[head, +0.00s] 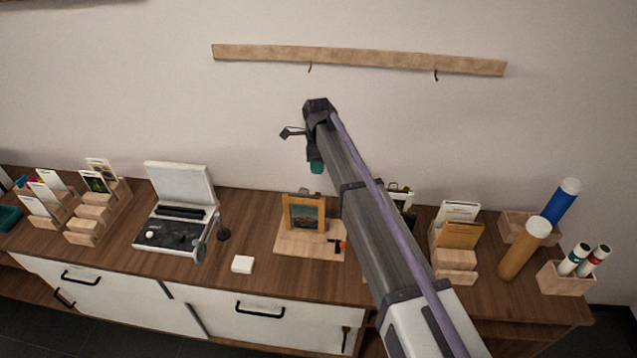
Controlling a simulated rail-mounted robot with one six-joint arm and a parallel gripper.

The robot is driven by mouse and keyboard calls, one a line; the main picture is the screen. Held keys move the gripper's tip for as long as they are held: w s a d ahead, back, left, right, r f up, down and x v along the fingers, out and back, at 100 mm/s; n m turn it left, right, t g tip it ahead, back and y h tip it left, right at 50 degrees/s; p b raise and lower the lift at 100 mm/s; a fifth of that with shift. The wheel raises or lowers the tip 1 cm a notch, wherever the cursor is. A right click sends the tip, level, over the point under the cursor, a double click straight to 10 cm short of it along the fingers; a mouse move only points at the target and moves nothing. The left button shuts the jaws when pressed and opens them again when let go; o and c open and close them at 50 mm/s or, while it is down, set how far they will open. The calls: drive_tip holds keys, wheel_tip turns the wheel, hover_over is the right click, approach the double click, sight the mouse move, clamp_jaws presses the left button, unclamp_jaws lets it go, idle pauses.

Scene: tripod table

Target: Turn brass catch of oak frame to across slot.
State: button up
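The oak frame (289,213) stands upright on a pale wooden board (292,246) near the middle of the counter. It holds a small dark landscape picture. Its brass catch is too small or hidden to make out in this view. My arm reaches up and across from the lower right. My gripper (317,167) points down from the arm's end, above and behind the frame in the picture, apart from it. Only a teal tip shows, so whether the fingers are open is unclear.
A small orange and black tool (338,244) lies on the board. A white block (242,264) and an open white case (178,218) are to the left. Card holders (455,262) and tubes (525,250) stand right. A hook rail (360,60) is on the wall. My arm hides some counter.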

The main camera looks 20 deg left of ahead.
sight(318, 194)
wheel_tip(318, 194, down, 11)
drive_tip(key=b, duration=1.1)
drive_tip(key=shift+r, duration=0.1)
clamp_jaws()
